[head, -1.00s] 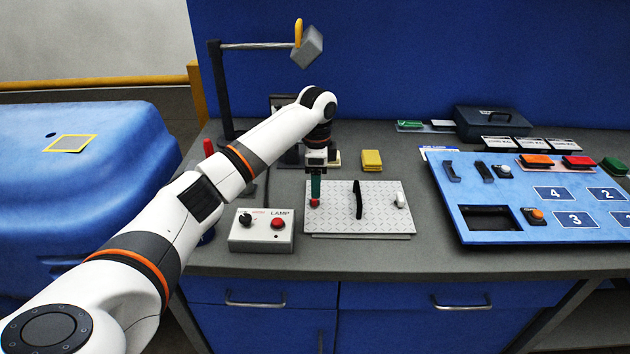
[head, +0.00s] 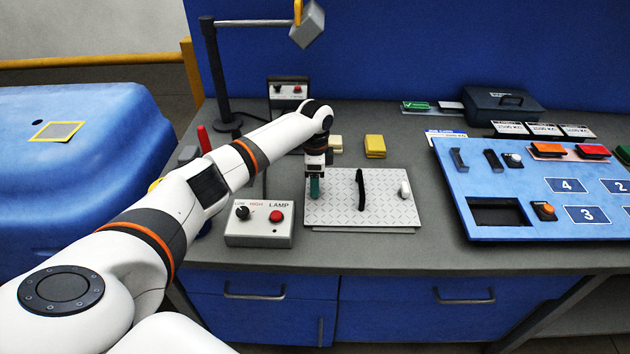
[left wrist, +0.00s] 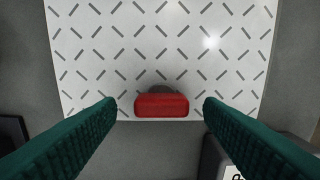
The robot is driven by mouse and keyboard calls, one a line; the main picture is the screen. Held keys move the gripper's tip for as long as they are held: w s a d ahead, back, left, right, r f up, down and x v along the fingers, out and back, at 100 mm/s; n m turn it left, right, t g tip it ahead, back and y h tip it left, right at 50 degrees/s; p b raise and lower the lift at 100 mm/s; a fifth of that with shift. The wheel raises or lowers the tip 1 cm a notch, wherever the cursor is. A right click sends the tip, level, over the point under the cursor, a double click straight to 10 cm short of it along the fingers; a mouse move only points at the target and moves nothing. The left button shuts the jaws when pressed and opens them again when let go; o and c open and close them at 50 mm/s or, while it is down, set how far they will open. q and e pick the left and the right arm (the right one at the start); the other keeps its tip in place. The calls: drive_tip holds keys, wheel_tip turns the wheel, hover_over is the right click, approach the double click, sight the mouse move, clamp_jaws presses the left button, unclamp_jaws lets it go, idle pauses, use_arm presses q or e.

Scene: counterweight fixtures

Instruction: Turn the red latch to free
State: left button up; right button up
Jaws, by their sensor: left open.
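The red latch (left wrist: 161,105) is a short red bar on a dark round base at the edge of a patterned metal plate (left wrist: 160,45). In the left wrist view its long side runs across the picture, from one finger towards the other. My left gripper (head: 315,188) points down over the left part of the plate (head: 385,212) and hides the latch in the head view. Its two green fingers are open, one on each side of the latch with gaps between. I cannot tell the exact height of the fingertips. My right gripper is not in view.
The plate also bears a black handle (head: 360,190) and a white knob (head: 405,189). A LAMP box (head: 259,232) stands close at the front left. A yellow block (head: 375,146) lies behind the plate, and a blue panel (head: 470,165) lies to the right.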

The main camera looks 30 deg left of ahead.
use_arm(q)
drive_tip(key=shift+f, duration=0.75)
drive_tip(key=c, duration=1)
drive_tip(key=shift+n+p, duration=0.3)
drive_tip(key=shift+p, duration=0.1)
drive_tip(key=shift+r+n+p, duration=0.2)
drive_tip(key=shift+n+p, duration=0.7)
drive_tip(key=shift+p, duration=0.05)
drive_tip(key=n+p, duration=0.3)
drive_tip(key=n, duration=0.2)
drive_tip(key=shift+d+p, duration=0.1)
drive_tip(key=shift+p, duration=0.25)
drive_tip(key=n+p, duration=0.2)
drive_tip(key=n, duration=0.3)
drive_tip(key=shift+n+p, duration=0.3)
drive_tip(key=shift+n, duration=0.1)
drive_tip(key=shift+f+n+p, duration=0.15)
drive_tip(key=shift+n+p, duration=0.5)
drive_tip(key=shift+n, duration=1.65)
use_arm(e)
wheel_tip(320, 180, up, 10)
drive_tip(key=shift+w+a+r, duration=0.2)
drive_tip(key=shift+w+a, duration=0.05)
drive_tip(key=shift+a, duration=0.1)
